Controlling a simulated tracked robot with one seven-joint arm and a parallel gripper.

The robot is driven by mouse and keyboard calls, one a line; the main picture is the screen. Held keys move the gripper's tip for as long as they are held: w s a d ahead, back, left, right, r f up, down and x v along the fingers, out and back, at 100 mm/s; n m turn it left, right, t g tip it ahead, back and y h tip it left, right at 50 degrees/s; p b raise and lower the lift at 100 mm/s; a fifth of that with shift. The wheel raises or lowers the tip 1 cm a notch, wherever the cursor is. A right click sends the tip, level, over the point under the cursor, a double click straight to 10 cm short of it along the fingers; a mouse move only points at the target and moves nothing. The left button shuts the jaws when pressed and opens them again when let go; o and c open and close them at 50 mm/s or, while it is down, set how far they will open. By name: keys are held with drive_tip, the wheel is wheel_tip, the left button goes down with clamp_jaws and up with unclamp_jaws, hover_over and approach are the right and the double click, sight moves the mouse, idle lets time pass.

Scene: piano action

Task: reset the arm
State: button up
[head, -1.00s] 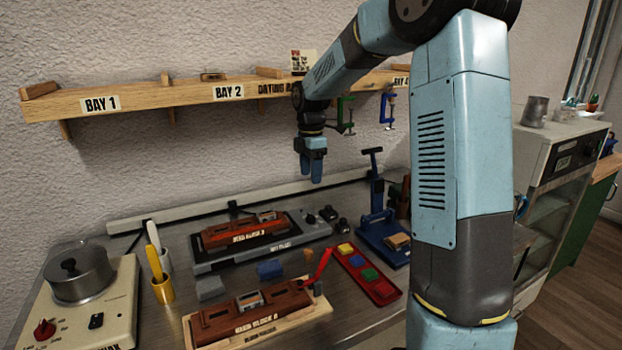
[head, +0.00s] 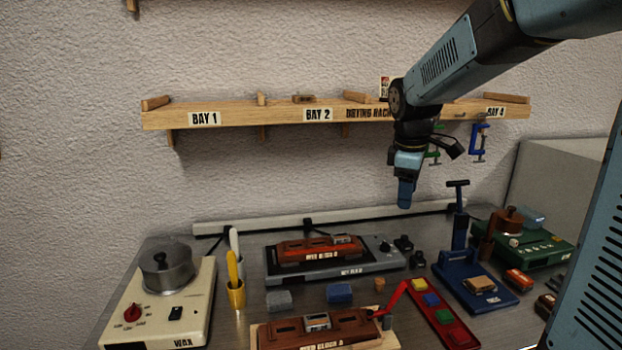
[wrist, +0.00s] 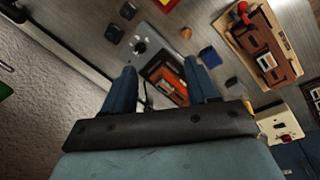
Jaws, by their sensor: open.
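My arm reaches in from the right of the head view, with its forearm raised above the bench. My gripper (head: 404,192) hangs pointing down in front of the wall, below the drying rack shelf (head: 265,117) and above the back of the bench. In the head view its fingers overlap. The wrist view shows my gripper (wrist: 158,73) with two blue fingers apart and nothing held between them. Beyond the fingers lies a reddish-brown block (wrist: 172,88) on a grey unit.
On the bench stand a wax heater (head: 160,310) with a pot (head: 168,268), a yellow cup (head: 236,296), a wooden-based block (head: 290,330), a red tray (head: 447,318) and a blue press (head: 470,285). Green and blue clamps (head: 478,142) hang from the shelf near my gripper.

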drive_tip(key=s+d+m+t+y, duration=0.1)
drive_tip(key=s+m+t, duration=0.2)
drive_tip(key=s+m, duration=0.9)
drive_tip(key=shift+s+d+r+m+t, duration=0.35)
drive_tip(key=shift+s+r, duration=0.1)
drive_tip(key=shift+s, duration=4.55)
